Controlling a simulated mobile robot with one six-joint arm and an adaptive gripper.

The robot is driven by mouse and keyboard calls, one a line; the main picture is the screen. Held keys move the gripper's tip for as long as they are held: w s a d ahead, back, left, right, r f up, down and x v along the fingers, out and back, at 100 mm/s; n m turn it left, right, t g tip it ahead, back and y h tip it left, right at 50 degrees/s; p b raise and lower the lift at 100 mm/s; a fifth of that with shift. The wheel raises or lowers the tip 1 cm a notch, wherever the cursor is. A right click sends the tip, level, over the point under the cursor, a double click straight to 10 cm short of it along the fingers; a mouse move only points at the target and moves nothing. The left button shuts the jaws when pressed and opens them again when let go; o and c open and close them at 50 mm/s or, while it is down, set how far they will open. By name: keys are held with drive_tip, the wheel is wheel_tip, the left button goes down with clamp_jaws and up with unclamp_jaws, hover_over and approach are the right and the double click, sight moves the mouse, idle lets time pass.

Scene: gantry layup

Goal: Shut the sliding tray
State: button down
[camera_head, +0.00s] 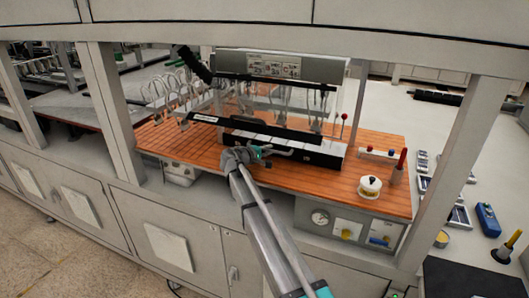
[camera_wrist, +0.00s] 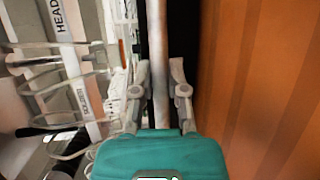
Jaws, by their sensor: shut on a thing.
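The sliding tray appears to be the long, low tray with a black front (camera_head: 325,158) and white sections, at the front of the bench unit. A pale bar, apparently its handle (camera_head: 292,152), runs along its front. My gripper (camera_head: 258,153) is at the left part of this bar, low over the wooden top. In the wrist view, the fingers of my gripper (camera_wrist: 160,85) are shut around the handle bar (camera_wrist: 157,35), which runs up the picture between them. How far the tray stands out is hard to tell.
The orange wooden bench top (camera_head: 205,148) lies around the tray. Wire hooks (camera_head: 172,92) stand at left. A white round pot (camera_head: 369,187) and a red-handled tool (camera_head: 400,163) stand at right. A grey post (camera_head: 112,110) rises at left.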

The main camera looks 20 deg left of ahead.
drive_tip(key=shift+w+r, duration=0.1)
drive_tip(key=shift+w, duration=0.05)
drive_tip(key=c, duration=0.6)
unclamp_jaws()
drive_tip(key=shift+w, duration=0.2)
drive_tip(key=shift+c, duration=0.2)
drive_tip(key=shift+s, duration=0.15)
drive_tip(key=shift+s, duration=0.1)
